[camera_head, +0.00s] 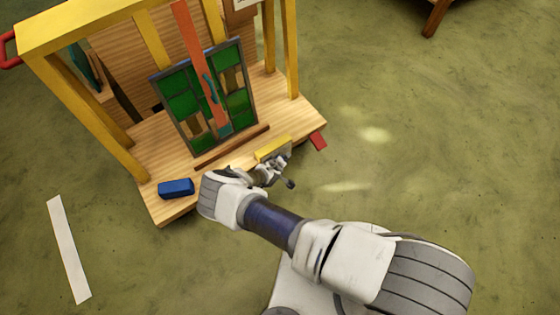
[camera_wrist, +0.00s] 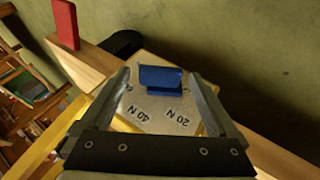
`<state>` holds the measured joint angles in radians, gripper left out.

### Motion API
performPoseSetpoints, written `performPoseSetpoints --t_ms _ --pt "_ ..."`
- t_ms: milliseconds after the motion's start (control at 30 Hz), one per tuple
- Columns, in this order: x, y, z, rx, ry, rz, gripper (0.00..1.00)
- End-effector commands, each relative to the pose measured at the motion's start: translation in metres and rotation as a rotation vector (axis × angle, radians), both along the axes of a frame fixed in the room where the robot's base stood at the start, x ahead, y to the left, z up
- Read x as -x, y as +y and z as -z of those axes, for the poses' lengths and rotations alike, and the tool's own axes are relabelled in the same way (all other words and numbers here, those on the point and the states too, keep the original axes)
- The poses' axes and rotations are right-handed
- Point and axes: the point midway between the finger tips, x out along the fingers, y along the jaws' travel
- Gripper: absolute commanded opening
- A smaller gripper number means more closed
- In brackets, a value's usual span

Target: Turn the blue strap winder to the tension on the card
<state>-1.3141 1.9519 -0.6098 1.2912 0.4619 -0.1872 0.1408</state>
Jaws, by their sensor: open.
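The blue strap winder (camera_wrist: 162,80) is a small blue tab on a pale plate (camera_wrist: 165,113), which is marked 40 N and 20 N. My gripper (camera_wrist: 160,78) is open, with one finger on each side of the blue tab and gaps visible between. In the head view my gripper (camera_head: 272,172) is at the front edge of the wooden base, by a yellow block (camera_head: 272,148); the winder itself is not discernible there. An orange-red strap (camera_head: 190,38) runs down over the green leaded panel (camera_head: 180,105). A white card (camera_head: 245,3) is cut off at the top edge, unreadable.
A blue block (camera_head: 176,188) lies at the base's front left corner. A red piece (camera_head: 318,141) sticks out at the right, also in the wrist view (camera_wrist: 66,25). Yellow posts (camera_head: 290,50) frame the wooden base (camera_head: 150,150).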

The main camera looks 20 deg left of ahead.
Motion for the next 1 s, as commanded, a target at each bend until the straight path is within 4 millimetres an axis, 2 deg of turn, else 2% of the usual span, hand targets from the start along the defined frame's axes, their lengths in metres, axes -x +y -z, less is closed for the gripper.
performPoseSetpoints --t_ms 100,133,500,600,1000 --pt "0.0001 0.0 -0.0001 0.0 0.0 0.0 0.95" --pt "0.0001 0.0 -0.0001 0.0 0.0 0.0 0.91" --pt "0.0001 0.0 -0.0001 0.0 0.0 0.0 0.25" --pt "0.0001 0.0 -0.0001 0.0 0.0 0.0 0.09" --pt "-0.0018 -0.001 -0.0039 -0.037 0.041 0.005 0.09"
